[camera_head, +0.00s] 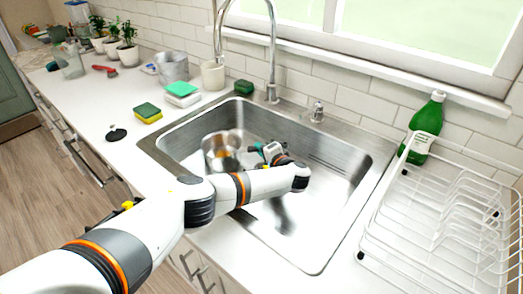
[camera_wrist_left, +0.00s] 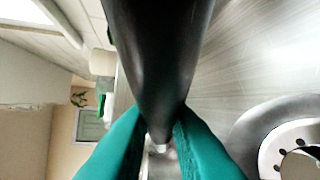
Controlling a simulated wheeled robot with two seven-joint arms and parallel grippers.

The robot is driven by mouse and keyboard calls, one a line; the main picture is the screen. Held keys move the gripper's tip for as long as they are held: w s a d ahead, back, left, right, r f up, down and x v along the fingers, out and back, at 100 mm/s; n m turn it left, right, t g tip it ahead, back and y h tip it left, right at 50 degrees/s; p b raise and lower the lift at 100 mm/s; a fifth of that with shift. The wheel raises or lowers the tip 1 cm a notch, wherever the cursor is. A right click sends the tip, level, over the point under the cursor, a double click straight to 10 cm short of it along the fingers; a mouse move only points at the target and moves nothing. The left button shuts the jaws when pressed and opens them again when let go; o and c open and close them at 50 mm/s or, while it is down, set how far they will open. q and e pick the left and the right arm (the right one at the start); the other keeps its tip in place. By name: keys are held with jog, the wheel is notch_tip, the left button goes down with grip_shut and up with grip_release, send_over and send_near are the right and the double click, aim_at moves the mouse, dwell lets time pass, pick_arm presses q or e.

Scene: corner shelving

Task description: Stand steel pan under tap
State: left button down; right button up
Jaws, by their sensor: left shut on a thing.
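The steel pan (camera_head: 222,158) is inside the left part of the sink basin (camera_head: 345,172), its opening facing up. In the picture it lies below the spout end of the tap (camera_head: 273,62); I cannot tell whether it touches the basin floor. My left gripper (camera_head: 260,150) reaches over the front rim into the basin, just right of the pan. My right gripper is not in view.
A white dish rack (camera_head: 450,215) and a green bottle (camera_head: 425,125) stand right of the sink. Sponges (camera_head: 148,112), a metal bucket (camera_head: 172,68) and a cream cup (camera_head: 213,75) stand on the left counter. The drain (camera_wrist_left: 295,140) shows in the wrist view. The basin's right side is clear.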

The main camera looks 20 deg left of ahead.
pick_arm(q)
jog(key=shift+f, duration=0.15)
jog(key=c, duration=1.3)
grip_release()
jog(key=shift+s+f, duration=0.1)
